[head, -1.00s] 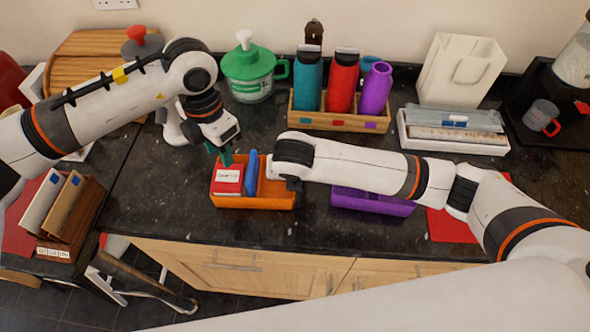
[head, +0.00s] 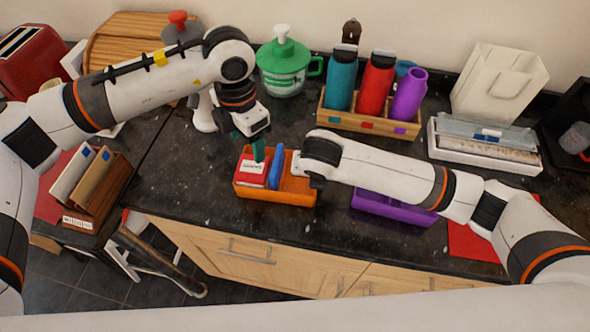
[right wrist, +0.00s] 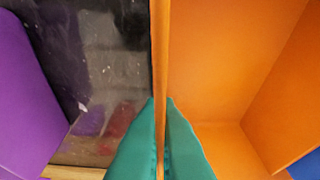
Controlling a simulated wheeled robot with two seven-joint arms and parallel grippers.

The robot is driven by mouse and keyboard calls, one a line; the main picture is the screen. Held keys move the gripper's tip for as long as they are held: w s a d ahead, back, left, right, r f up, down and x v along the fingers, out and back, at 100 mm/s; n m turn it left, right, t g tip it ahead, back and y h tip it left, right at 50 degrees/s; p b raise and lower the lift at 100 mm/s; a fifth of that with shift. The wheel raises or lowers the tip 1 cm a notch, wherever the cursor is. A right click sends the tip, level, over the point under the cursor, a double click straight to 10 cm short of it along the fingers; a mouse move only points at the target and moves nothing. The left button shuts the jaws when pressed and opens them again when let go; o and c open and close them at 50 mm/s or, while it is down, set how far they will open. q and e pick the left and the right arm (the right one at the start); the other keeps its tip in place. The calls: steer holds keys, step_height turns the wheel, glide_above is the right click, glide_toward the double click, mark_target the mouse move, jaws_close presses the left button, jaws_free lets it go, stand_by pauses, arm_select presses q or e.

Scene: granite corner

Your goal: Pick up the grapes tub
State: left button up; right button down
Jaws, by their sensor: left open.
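No thing is readably marked as grapes, so I cannot tell which one is the grapes tub. An orange open tub (head: 278,194) sits on the counter's front part. In its left part are a red box with a white label (head: 251,172) and an upright blue piece (head: 277,167). My left gripper (head: 258,152) is open, pointing down just above the red box. My right gripper (right wrist: 160,125) has its teal fingers on both sides of the orange tub's right wall, pressed close to it. A purple open tub (head: 392,208) stands to the right, partly behind my right arm.
A wooden rack (head: 350,120) holds teal, red and purple bottles behind. A green lidded jug (head: 284,68), a white bag (head: 498,85) and a white tray (head: 485,150) stand at the back. A red mat (head: 472,241) lies right. Bare counter lies left of the orange tub.

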arm_select(q)
steer(key=shift+o, duration=2)
steer(key=shift+r+m, duration=0.25)
steer(key=shift+m, duration=0.25)
steer(key=r+m, duration=0.2)
steer(key=m, duration=0.7)
glide_above(252, 166)
steer(key=f, duration=0.4)
steer(key=shift+s+f, duration=0.15)
steer(key=shift+s, duration=0.15)
steer(key=shift+w+f, duration=0.15)
steer(key=shift+f, duration=1.45)
steer(key=shift+w+f, duration=0.1)
steer(key=shift+f, duration=1.5)
